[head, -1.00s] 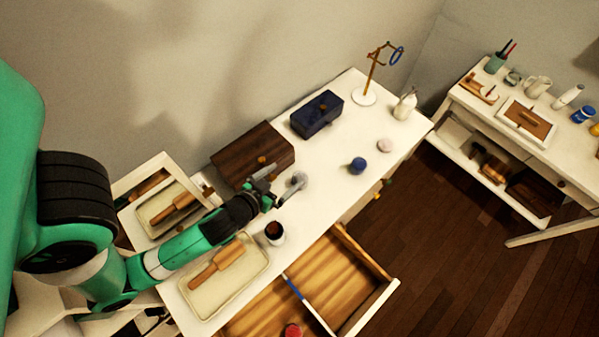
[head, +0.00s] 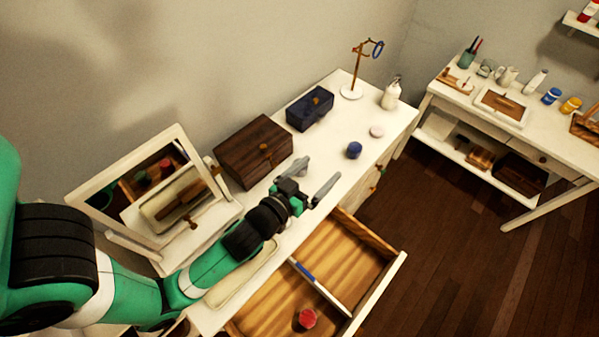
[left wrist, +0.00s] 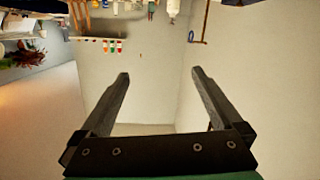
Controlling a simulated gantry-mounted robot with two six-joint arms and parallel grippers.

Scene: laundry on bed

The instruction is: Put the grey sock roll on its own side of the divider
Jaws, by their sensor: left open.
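My left gripper (head: 321,168) is open above the white dresser top, its two grey fingers spread wide. The left wrist view shows the same open fingers (left wrist: 160,74) with nothing between them and room walls beyond. I cannot make out the grey sock roll in either current view; the arm or gripper may hide it. The pulled-out wooden drawer (head: 345,245) is split by a white divider (head: 328,295) with a blue mark (head: 303,271). A red roll (head: 307,319) lies in the compartment left of the divider. The compartment to its right looks empty. My right gripper is out of view.
A brown wooden box (head: 252,152), a navy box (head: 310,108), a blue roll (head: 354,150), a pale disc (head: 376,131), a white bottle (head: 391,93) and a hook stand (head: 352,92) stand on the dresser. A white-framed mirror (head: 150,190) leans at left. My arm partly covers a cream tray (head: 240,280).

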